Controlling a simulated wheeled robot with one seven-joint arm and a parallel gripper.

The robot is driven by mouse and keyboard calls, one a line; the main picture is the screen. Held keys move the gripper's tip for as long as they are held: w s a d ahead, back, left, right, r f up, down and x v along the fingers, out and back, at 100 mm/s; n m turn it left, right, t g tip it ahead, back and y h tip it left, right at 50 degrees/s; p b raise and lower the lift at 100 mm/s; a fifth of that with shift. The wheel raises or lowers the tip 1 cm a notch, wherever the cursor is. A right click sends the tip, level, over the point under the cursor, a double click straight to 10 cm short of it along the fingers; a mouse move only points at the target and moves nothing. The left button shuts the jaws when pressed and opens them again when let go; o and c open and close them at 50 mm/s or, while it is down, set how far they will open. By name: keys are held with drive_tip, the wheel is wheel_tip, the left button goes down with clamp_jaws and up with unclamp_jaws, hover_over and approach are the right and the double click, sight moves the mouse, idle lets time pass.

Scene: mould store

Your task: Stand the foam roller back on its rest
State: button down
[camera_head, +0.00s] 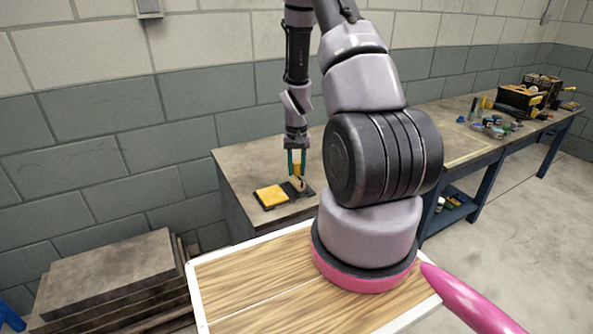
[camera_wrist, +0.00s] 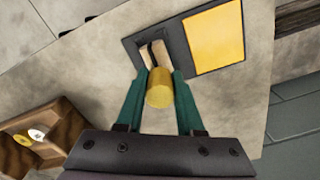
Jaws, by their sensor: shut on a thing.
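The foam roller, a short yellow cylinder (camera_head: 297,168), is between the green fingers of my gripper (camera_head: 296,174). In the wrist view the yellow roller (camera_wrist: 160,90) shows between both fingers of my gripper (camera_wrist: 158,94), which is shut on it. A dark tray (camera_wrist: 178,42) lies just beyond, with a flat yellow pad (camera_wrist: 216,40) and a tan recess (camera_wrist: 143,57) crossed by a dark, curved piece, perhaps the rest. The head view shows the yellow pad (camera_head: 271,196) left of the gripper. I cannot tell whether the roller touches the rest.
The grey worktop (camera_head: 240,166) is bare around the tray. A wooden block with round discs (camera_wrist: 42,135) is at lower left in the wrist view. A blue-legged bench (camera_head: 465,150) with tools stands at right. Stacked slabs (camera_head: 110,270) are at lower left.

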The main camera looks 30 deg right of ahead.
drive_tip(key=shift+f, duration=0.25)
drive_tip(key=shift+f, duration=0.2)
drive_tip(key=c, duration=0.5)
unclamp_jaws()
drive_tip(key=shift+c, duration=0.2)
